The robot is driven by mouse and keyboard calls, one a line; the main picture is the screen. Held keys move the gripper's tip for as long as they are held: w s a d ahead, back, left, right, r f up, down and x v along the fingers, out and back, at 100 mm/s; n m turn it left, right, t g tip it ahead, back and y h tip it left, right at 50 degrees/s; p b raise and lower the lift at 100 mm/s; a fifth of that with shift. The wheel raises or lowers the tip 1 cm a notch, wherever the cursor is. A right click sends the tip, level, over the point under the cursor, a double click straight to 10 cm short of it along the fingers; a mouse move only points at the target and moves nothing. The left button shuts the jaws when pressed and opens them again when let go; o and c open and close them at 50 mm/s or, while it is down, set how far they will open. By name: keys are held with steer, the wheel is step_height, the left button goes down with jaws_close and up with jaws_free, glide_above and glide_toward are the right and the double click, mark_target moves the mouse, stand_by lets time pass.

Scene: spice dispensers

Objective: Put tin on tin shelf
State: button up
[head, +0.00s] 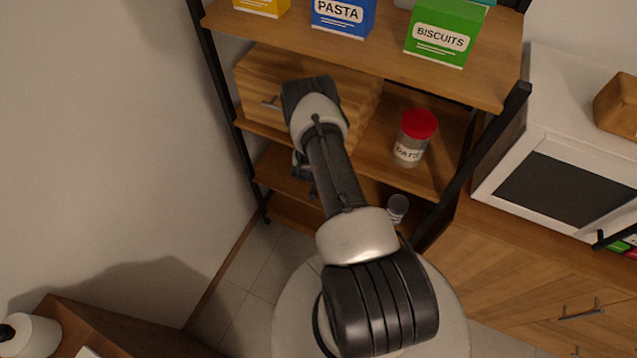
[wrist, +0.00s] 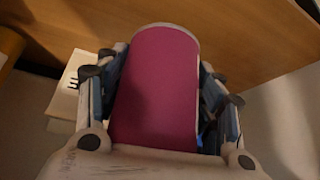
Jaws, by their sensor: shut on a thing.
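A magenta tin (wrist: 155,95) with a pale rim is between the two fingers of my gripper (wrist: 160,72) in the wrist view. The fingers are shut on its sides. In the head view my gripper (head: 303,165) is mostly hidden behind my arm, in front of the shelf unit's lower part, and the tin cannot be seen there. The black-framed wooden shelf unit (head: 375,58) has several boards. Which board is the tin shelf, I cannot tell. In the wrist view a wooden board (wrist: 245,40) lies just beyond the tin; I cannot tell whether they touch.
A red-lidded jar (head: 410,140) stands on the middle board, right of a wooden drawer box (head: 258,80). A small grey-lidded jar (head: 397,207) stands lower. Blue pasta (head: 343,18) and green biscuit boxes (head: 446,30) stand on top. A white microwave (head: 550,165) is at right.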

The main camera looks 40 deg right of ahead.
step_height(320, 180, down, 2)
steer(key=shift+b, duration=0.35)
steer(key=shift+w+d+f+b, duration=0.1)
steer(key=shift+f+b, duration=0.55)
steer(key=shift+f, duration=0.6)
steer(key=shift+d+f+b, duration=0.1)
steer(key=shift+f+b, duration=0.55)
steer(key=shift+f, duration=0.55)
steer(key=shift+f, duration=0.15)
steer(key=o, duration=1.4)
